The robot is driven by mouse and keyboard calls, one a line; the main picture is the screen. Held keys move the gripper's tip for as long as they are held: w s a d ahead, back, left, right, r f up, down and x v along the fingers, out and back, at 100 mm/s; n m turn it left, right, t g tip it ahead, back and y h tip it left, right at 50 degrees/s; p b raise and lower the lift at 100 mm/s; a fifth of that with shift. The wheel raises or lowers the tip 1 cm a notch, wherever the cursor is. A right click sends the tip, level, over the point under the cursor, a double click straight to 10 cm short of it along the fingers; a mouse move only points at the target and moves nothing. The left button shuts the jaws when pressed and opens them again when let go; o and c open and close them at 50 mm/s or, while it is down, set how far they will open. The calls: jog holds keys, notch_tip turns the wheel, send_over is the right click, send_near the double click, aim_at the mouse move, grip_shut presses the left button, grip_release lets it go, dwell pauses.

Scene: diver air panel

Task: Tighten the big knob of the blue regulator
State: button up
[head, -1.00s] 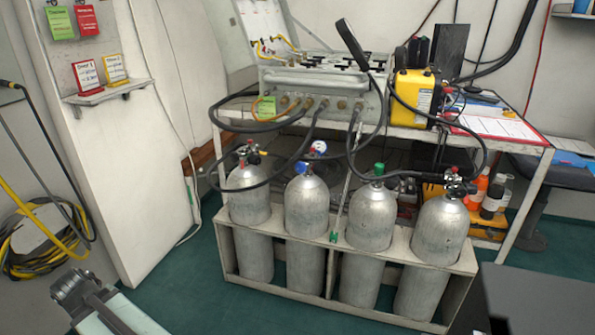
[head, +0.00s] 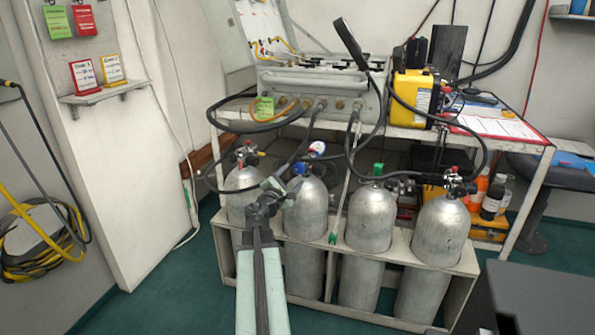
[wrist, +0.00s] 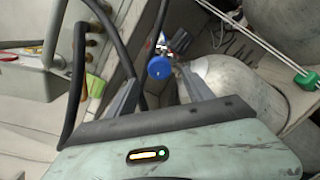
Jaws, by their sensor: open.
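The blue regulator's big round knob (wrist: 159,67) shows in the wrist view, between and beyond my two fingers. In the head view the blue knob (head: 300,168) sits on top of the second cylinder from the left, with a blue-rimmed gauge (head: 317,149) above it. My gripper (head: 280,187) is in front of this cylinder's top, just left of and below the knob in the picture. It is open and empty, and the fingers look apart from the knob. My gripper hides part of the cylinder's shoulder.
Several grey cylinders (head: 369,215) stand in a white rack (head: 390,250). Black hoses (head: 270,180) loop around the valves and up to the panel (head: 320,90) on the table. A green-topped valve (head: 378,169) stands right of the regulator. Green floor is open at left.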

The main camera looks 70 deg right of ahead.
aim_at(297, 170)
jog(key=d, duration=0.6)
jog(key=shift+s+d, duration=0.1)
jog(key=shift+d, duration=0.3)
grip_shut()
jog(key=shift+m+b, duration=0.3)
jog(key=shift+m, duration=1)
grip_release()
jog(key=a, duration=0.8)
